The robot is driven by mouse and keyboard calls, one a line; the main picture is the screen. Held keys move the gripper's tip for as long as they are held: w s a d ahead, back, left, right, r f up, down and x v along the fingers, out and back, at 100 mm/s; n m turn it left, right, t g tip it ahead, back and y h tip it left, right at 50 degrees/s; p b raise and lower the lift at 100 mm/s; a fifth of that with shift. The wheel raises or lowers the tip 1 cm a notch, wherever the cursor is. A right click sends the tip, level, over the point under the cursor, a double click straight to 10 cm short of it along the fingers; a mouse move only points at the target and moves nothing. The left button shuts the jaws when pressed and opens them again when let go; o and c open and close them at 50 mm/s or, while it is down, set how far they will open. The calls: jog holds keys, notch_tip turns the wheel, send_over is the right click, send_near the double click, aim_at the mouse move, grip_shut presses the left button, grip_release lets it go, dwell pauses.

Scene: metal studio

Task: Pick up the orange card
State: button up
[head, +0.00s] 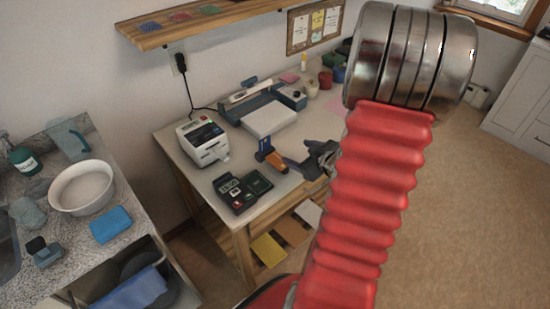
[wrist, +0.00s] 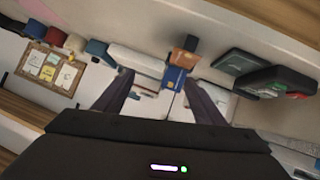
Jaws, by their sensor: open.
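The orange card (head: 276,161) is on the wooden table, close to a blue card (head: 264,144) and a small dark piece. In the wrist view the orange card (wrist: 184,62) shows beyond the blue card (wrist: 174,79), nearer the right finger. My gripper (head: 292,162) is just right of the orange card in the head view. My gripper (wrist: 160,80) is open, with nothing held between its fingers. The cards appear ahead of the fingertips, apart from them. The orange card's lower part is hard to make out.
A white label printer (head: 203,143), a dark card terminal (head: 243,191) and a paper trimmer (head: 268,118) stand around the cards on the table (head: 187,171). Cups and small pots crowd the back right. A wall shelf (head: 200,24) with coloured pieces hangs above.

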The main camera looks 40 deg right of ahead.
aim_at(279, 162)
jog(key=s+a+f+t+y, duration=0.1)
jog(key=s+f+t+y, duration=0.1)
jog(key=s, duration=0.3)
jog(key=shift+s+a+f+m+t+y, duration=0.3)
jog(key=shift+f+m+t, duration=0.15)
jog(key=shift+f, duration=0.3)
jog(key=shift+w, duration=0.15)
jog(key=shift+x, duration=4.2)
jog(key=x, duration=0.4)
jog(key=shift+a+f, duration=0.25)
jog(key=shift+f, duration=0.05)
jog(key=shift+w+f, duration=0.15)
jog(key=shift+w, duration=0.35)
